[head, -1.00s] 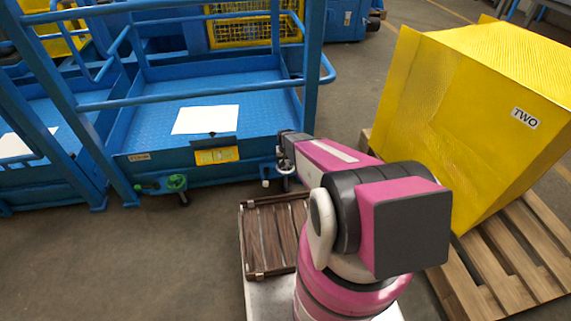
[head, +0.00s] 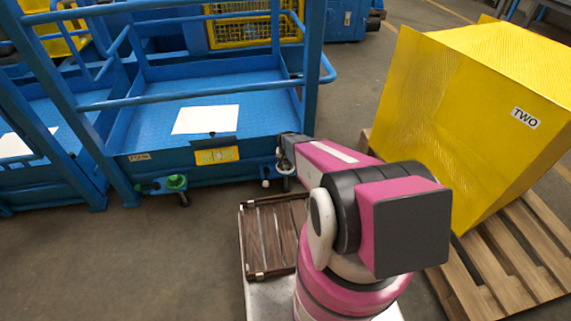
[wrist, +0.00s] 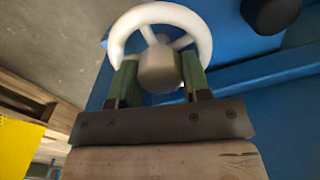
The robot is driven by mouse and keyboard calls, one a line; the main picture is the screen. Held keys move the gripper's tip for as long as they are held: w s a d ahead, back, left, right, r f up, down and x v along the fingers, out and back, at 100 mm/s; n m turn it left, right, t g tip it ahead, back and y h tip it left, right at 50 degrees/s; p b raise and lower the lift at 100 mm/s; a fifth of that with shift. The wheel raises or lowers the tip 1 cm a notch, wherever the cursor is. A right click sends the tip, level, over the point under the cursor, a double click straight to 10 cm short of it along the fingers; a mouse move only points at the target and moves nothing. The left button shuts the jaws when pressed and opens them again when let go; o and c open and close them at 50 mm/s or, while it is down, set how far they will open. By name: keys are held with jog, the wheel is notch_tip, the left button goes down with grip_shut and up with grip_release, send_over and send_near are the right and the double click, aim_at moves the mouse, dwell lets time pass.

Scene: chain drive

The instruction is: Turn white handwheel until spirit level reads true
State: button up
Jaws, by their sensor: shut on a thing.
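The white handwheel (wrist: 201,22) fills the top of the wrist view, with its rim, spokes and pale hub (wrist: 157,70) facing me. My gripper (wrist: 159,68) has one green finger on each side of the hub and is shut on it. In the head view my gripper (head: 284,160) is at the front right corner of the blue platform (head: 255,92), where the arm hides most of the wheel. A yellow plate (head: 217,156) sits on the platform's front edge. I cannot tell whether it is the spirit level, and no bubble reading is legible.
A green-topped fitting (head: 176,182) is at the platform's front left. A white sheet (head: 206,120) lies on the deck. A yellow box marked TWO (head: 470,110) stands on a wooden pallet (head: 520,255) at right. Bare floor (head: 120,260) is at lower left.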

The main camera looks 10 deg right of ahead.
jog(key=m, duration=0.3)
jog(key=shift+m, duration=0.3)
jog(key=o, duration=0.9)
notch_tip(320, 180, up, 11)
jog(key=shift+f, duration=0.1)
dwell(0.3)
jog(key=s+r+n, duration=0.2)
jog(key=s+r, duration=0.5)
jog(key=r, duration=0.1)
jog(key=s+r+n, duration=0.2)
jog(key=s+r, duration=0.5)
jog(key=r, duration=0.1)
jog(key=s+r+n, duration=0.2)
jog(key=s+r, duration=0.5)
jog(key=r, duration=0.1)
jog(key=shift+s+a+n, duration=0.1)
jog(key=shift+s+n, duration=0.15)
jog(key=shift+n, duration=0.15)
